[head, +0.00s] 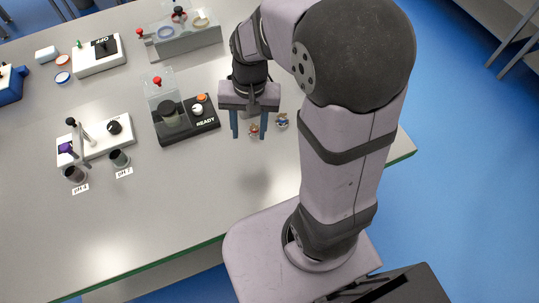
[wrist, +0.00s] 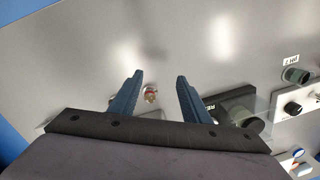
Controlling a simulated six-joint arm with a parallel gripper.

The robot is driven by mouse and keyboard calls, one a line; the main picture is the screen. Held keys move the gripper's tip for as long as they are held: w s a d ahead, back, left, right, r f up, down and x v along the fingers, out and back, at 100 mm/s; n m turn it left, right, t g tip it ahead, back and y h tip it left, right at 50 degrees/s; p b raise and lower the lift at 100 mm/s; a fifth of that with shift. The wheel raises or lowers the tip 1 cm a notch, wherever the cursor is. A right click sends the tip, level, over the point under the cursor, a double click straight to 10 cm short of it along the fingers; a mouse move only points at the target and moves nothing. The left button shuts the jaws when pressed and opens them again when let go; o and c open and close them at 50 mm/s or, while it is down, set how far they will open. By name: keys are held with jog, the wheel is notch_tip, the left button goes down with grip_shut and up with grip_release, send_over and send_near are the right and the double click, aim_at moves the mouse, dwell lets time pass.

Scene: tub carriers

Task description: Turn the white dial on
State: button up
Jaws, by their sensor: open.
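The white dial (head: 197,109) sits on top of a black device (head: 187,129) marked READY, just in front of an orange button (head: 201,97). My gripper (head: 249,137) is open and empty, pointing down to the right of the device. In the wrist view my gripper (wrist: 159,76) shows two blue fingers spread apart. The black device (wrist: 231,97) is partly behind the right finger there, and I cannot make out the dial in that view.
Two small objects, one reddish (head: 254,131) and one bluish (head: 282,120), lie near my fingers. The black device also carries a dark cup (head: 170,113) and a clear panel with a red knob (head: 157,81). A white pH station (head: 96,143) stands left. The table front is clear.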

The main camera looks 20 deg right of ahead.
jog(key=s+d+f+n+h, duration=0.1)
jog(key=s+n, duration=0.3)
jog(key=s, duration=0.4)
jog(key=shift+s+d+f+n, duration=0.2)
jog(key=shift+d+f+n, duration=0.2)
jog(key=shift+d+f, duration=0.1)
dwell(0.9)
